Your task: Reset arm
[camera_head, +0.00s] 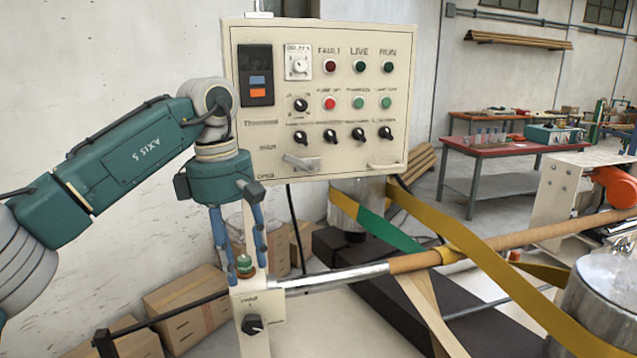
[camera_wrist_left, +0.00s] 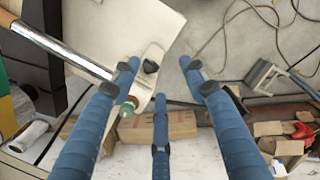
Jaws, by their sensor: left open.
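My left arm comes in from the left in the head view. Its left gripper (camera_head: 240,268) points down with its blue fingers spread, beside the control panel's lower left corner. The fingertips are close to a green button (camera_head: 245,265) on top of a small cream control post (camera_head: 256,315). The post carries a black rotary knob (camera_head: 252,324). My right gripper is out of view.
A cream control panel (camera_head: 290,135) stands close behind the gripper. A metal and cardboard mandrel (camera_head: 335,278) runs right from the post, with yellow belts (camera_head: 480,265) around it. Cardboard boxes (camera_head: 187,305) lie on the floor below. A red table (camera_head: 500,148) stands farther back.

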